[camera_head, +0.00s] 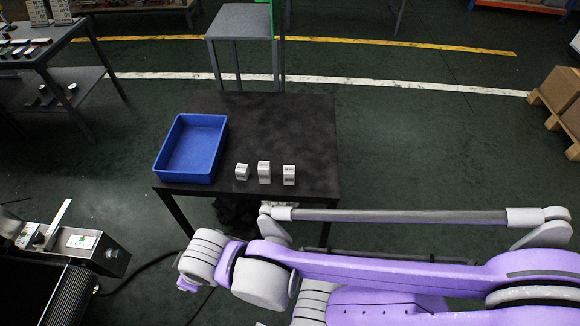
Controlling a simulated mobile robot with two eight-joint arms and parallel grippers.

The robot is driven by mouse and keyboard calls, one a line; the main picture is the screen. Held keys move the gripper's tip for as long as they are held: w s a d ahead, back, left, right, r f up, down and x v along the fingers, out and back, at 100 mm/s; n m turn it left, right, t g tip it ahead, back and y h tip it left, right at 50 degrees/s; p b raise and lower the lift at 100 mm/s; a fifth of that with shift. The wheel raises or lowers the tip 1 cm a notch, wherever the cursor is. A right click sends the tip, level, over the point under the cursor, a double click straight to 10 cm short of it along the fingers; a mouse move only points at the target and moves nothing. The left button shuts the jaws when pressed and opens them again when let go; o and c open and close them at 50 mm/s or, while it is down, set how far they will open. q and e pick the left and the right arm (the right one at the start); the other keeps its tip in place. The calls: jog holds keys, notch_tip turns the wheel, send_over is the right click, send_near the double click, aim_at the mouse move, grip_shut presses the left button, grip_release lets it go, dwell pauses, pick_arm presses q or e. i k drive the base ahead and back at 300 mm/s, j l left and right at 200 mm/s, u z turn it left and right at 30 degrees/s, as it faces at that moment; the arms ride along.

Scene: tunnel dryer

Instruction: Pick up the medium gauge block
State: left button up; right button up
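Three small white blocks with dark markings stand in a row on the black table (285,125). The left block (242,171) looks the shortest and the middle block (264,171) the tallest. The right block (289,175) looks in between, so it appears to be the medium gauge block. The blocks stand apart, with small gaps between them. A purple and grey arm of mine crosses the lower right in front of the table. No gripper fingers show in this view, and nothing touches the blocks.
An empty blue bin (218,150) sits on the table's left side. A grey stand (241,21) is behind the table. A metal workbench (38,48) is at upper left, a machine (75,245) at lower left and boxes on a pallet (560,88) at right. The table's back right is clear.

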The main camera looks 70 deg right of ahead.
aim_at(289, 172)
jog(key=l+z, duration=0.1)
jog(key=z, duration=1.7)
jog(key=i+l+z, duration=0.15)
jog(key=i, duration=0.35)
jog(key=i+l+z, duration=0.15)
jog(key=i, duration=0.35)
jog(key=l, duration=0.1)
